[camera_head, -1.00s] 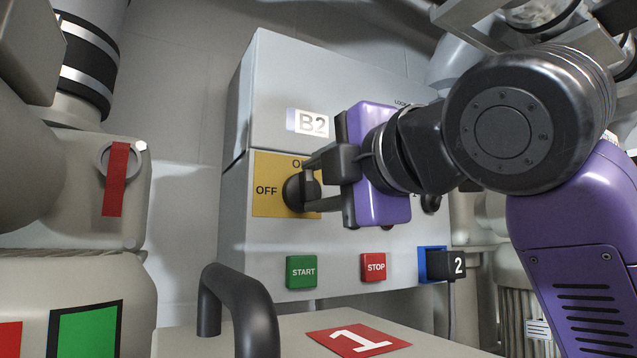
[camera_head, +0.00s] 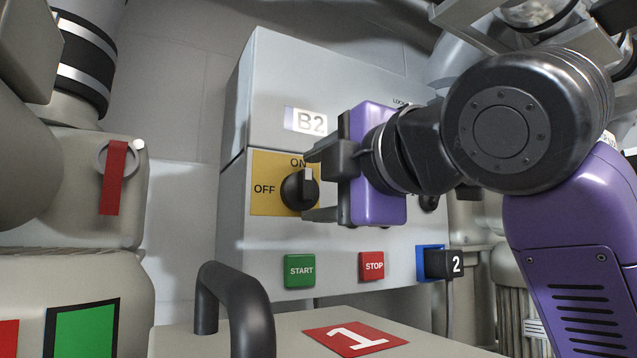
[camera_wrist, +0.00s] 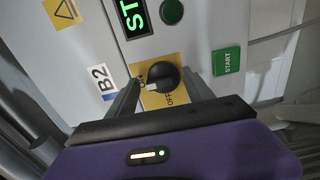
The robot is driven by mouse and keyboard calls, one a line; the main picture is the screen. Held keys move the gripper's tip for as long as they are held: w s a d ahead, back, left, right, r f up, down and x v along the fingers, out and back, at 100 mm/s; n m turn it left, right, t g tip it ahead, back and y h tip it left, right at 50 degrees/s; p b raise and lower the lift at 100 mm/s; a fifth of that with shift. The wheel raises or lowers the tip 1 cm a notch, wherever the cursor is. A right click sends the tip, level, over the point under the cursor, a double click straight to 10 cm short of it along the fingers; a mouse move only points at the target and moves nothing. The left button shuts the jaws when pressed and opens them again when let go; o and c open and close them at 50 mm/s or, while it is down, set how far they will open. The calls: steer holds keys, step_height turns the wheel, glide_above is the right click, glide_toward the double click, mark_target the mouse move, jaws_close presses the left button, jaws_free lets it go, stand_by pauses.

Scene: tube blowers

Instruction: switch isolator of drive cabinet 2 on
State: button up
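The grey drive cabinet (camera_head: 262,92) carries the label B2 (camera_head: 306,120). On its front is a yellow isolator plate (camera_head: 268,168) marked ON at the top and OFF at the left. The black isolator knob (camera_head: 296,192) has a pale-tipped handle that points up toward ON in the head view. My gripper (camera_head: 312,185) is open in front of the knob, one finger above it and one below.
Below the plate are a green START button (camera_head: 300,271) and a red STOP button (camera_head: 371,266). A black tag marked 2 (camera_head: 444,263) sits in a blue frame to their right. A dark curved handle (camera_head: 240,305) rises in front. The wrist view shows a lit green display (camera_wrist: 133,16).

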steer(key=b+v, duration=0.2)
steer(key=v, duration=0.5)
steer(key=shift+s+d, duration=0.25)
steer(key=shift+s, duration=0.1)
stand_by(0.4)
